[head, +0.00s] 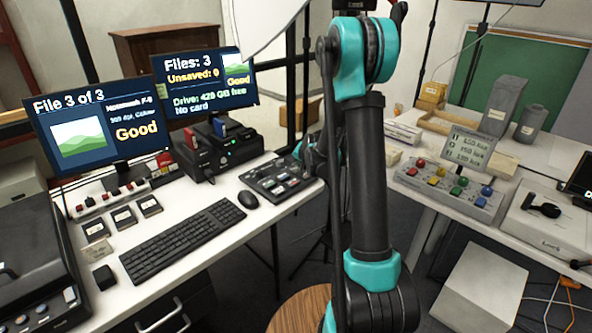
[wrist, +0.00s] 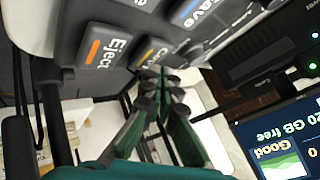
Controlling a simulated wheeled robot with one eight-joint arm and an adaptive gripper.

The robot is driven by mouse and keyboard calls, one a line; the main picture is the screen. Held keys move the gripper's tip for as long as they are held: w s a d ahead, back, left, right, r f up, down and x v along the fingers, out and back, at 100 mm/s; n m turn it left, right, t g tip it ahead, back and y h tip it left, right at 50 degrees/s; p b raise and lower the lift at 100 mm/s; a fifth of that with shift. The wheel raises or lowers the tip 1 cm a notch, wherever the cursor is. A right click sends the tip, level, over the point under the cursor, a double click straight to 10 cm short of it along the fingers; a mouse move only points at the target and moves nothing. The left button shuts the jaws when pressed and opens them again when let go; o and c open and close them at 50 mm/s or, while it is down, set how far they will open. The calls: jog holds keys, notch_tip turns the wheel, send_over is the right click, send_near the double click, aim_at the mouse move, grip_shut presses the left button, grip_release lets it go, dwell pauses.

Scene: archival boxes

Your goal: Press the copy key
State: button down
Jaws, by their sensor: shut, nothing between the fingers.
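The dark control pad (head: 262,187) sits at the right end of the white desk, beside the card dock. In the wrist view its keys show close up: Eject (wrist: 105,47) with an orange stripe, Save (wrist: 205,12) with a blue stripe, and between them a yellow-striped key (wrist: 146,53) whose label starts with C, the rest cut off by my fingers. My gripper (wrist: 162,75) is shut and empty, its tips at the edge of this key; I cannot tell whether they touch. In the head view the gripper is mostly hidden behind my arm at the pad's right end.
A black dock (head: 222,150) with a red and a blue item stands behind the pad. A mouse (head: 249,199) and keyboard (head: 185,240) lie to its left. The right monitor (head: 203,82) reads Files: 3, Unsaved: 0, No card. A coloured-button box (head: 447,188) stands on the right table.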

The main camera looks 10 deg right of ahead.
jog(key=shift+f, duration=0.65)
dwell(0.8)
jog(key=shift+r, duration=0.9)
jog(key=shift+r, duration=2.5)
jog(key=s+d+f+n+g, duration=0.1)
jog(key=s+n, duration=0.1)
jog(key=s, duration=1.1)
jog(key=s+d+f+n+g+h, duration=0.1)
jog(key=s+n+g, duration=0.1)
jog(key=s, duration=1.2)
jog(key=s+d+f+n+g+h, duration=0.1)
jog(key=s+d+f+n, duration=0.1)
jog(key=s, duration=1.2)
jog(key=shift+n+g, duration=0.3)
jog(key=shift+g, duration=0.1)
